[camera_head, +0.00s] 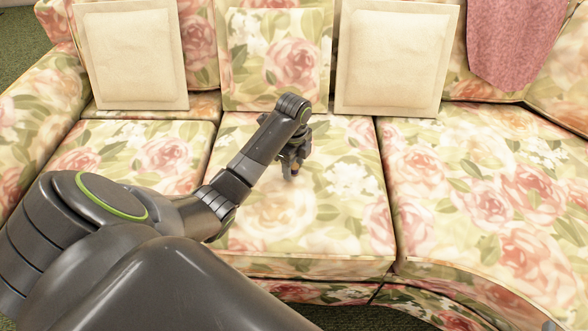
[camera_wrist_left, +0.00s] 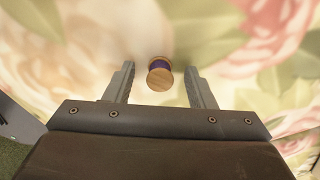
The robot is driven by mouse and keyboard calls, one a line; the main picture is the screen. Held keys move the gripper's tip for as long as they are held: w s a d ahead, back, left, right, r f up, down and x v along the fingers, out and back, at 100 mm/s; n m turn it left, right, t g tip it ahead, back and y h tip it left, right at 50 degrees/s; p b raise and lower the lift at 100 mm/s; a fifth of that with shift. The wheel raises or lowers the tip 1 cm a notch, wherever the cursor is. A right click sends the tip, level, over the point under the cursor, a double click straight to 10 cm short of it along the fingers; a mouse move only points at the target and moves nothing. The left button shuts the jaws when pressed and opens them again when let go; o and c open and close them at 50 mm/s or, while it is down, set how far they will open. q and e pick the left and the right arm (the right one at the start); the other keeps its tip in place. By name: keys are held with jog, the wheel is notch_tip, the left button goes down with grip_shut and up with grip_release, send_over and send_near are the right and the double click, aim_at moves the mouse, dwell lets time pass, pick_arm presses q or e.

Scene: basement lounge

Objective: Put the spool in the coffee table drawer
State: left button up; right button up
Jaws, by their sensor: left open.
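The spool (camera_wrist_left: 160,75) shows in the left wrist view as a small wooden spool with purple thread. It is on the floral sofa seat, in line with the gap between the fingertips of my left gripper (camera_wrist_left: 158,78). The fingers are apart, with one on each side of it, and I see no contact. In the head view my left gripper (camera_head: 291,168) is low over the middle seat cushion, and a small brownish bit below the fingers may be the spool. The coffee table and its drawer are not in view. My right gripper is not in view.
The floral sofa (camera_head: 460,190) fills the head view. Two cream cushions (camera_head: 132,58) (camera_head: 395,60) lean on its back, and a pink throw (camera_head: 515,40) hangs at the right. The seat around my gripper is clear. Green carpet (camera_head: 350,318) shows at the bottom.

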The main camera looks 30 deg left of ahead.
aim_at(294, 165)
pick_arm(q)
jog(key=shift+c, duration=0.4)
grip_shut()
jog(key=shift+r, duration=0.1)
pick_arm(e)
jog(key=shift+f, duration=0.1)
